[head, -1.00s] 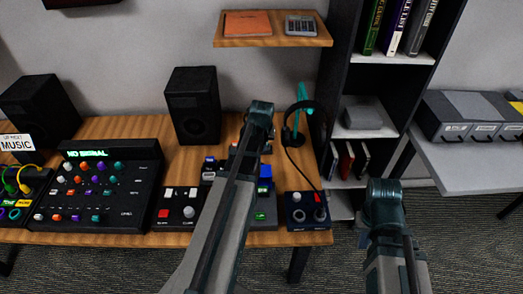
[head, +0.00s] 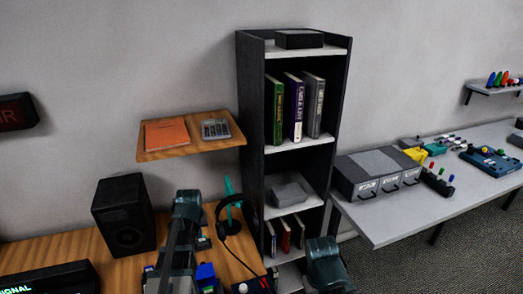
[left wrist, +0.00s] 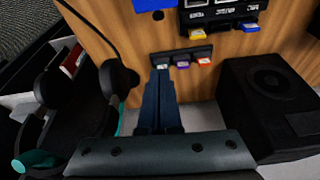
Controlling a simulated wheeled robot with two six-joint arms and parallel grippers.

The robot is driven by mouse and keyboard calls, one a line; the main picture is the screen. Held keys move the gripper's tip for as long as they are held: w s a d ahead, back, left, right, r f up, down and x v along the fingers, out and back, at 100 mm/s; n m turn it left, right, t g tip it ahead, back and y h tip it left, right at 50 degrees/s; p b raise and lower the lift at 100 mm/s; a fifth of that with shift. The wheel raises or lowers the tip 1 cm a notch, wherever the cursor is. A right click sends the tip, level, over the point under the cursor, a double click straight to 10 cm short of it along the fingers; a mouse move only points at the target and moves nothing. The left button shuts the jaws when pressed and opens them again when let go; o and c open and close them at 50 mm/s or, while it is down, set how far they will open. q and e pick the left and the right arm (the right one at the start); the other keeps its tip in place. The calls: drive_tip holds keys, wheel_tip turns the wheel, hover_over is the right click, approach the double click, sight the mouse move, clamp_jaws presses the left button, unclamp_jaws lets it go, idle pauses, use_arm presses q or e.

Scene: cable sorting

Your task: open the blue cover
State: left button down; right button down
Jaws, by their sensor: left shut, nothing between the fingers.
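The blue cover (head: 206,271) shows in the head view as a small blue block at the bottom, just right of my left arm. A flat blue piece (left wrist: 150,5) at the top edge of the left wrist view may be the same cover, but I cannot tell. My left gripper (left wrist: 163,75) is shut and empty. In the left wrist view its fingertips overlap the left end of a dark strip with coloured tabs (left wrist: 183,60); whether they touch it is unclear. The blue piece lies above the fingers, apart from them. My right arm shows at the bottom, its gripper unseen.
A black speaker (head: 124,216) stands left of my left arm, and headphones on a teal stand (head: 230,212) stand right of it. A wooden shelf (head: 190,142) hangs above. A dark bookcase (head: 252,110) and a grey table (head: 400,222) are to the right.

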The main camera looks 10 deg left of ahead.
use_arm(q)
drive_tip(key=s+d+m+g, duration=0.1)
drive_tip(key=s+d+m, duration=0.3)
drive_tip(key=s+d, duration=0.4)
drive_tip(key=s+d+m+g, duration=0.2)
drive_tip(key=s+d+m, duration=0.3)
drive_tip(key=d, duration=1.7)
drive_tip(key=s+f, duration=0.1)
drive_tip(key=s, duration=0.2)
drive_tip(key=c, duration=1.5)
unclamp_jaws()
drive_tip(key=shift+g, duration=0.3)
drive_tip(key=o, duration=0.8)
drive_tip(key=shift+w+a, duration=0.1)
drive_tip(key=shift+a, duration=0.05)
drive_tip(key=shift+c, duration=0.2)
drive_tip(key=w+a+r+n+p, duration=0.1)
drive_tip(key=w+a+n, duration=0.4)
drive_tip(key=a, duration=0.9)
drive_tip(key=w+a+r+n+h+p, duration=0.1)
drive_tip(key=w+a+n, duration=0.3)
drive_tip(key=w+a, duration=0.5)
drive_tip(key=a, duration=0.6)
drive_tip(key=shift+n+h, duration=0.3)
drive_tip(key=shift+n, duration=0.1)
